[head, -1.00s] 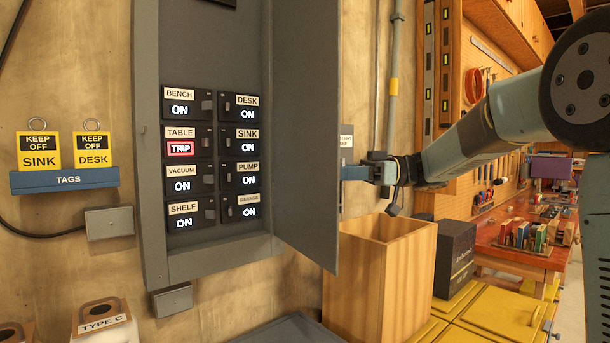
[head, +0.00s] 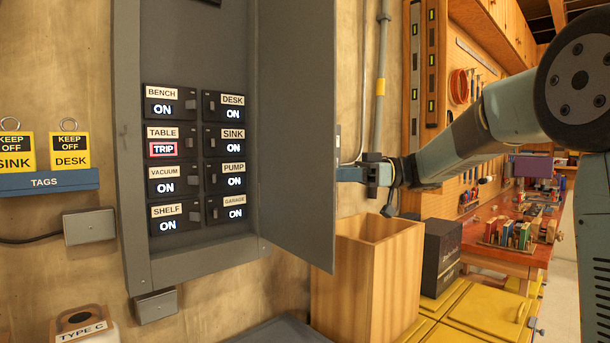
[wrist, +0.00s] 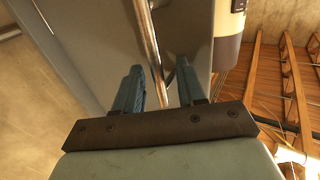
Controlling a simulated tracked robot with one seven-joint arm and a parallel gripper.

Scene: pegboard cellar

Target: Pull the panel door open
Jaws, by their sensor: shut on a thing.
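The grey panel door (head: 297,130) stands swung out from the right side of the grey breaker panel (head: 130,180), and the breakers inside show. My gripper (head: 352,174) is at the outer side of the door, near its free edge, with its fingertips partly hidden behind that edge. In the wrist view, the blue fingers of my gripper (wrist: 160,88) are on either side of a metal bar handle (wrist: 148,30) on the door face, shut on it.
A tall wooden box (head: 370,270) stands below the door and gripper, with a dark box (head: 441,255) beside it on yellow cabinets (head: 480,310). A grey conduit (head: 382,60) runs up the wall behind. Breaker TABLE (head: 163,149) reads TRIP.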

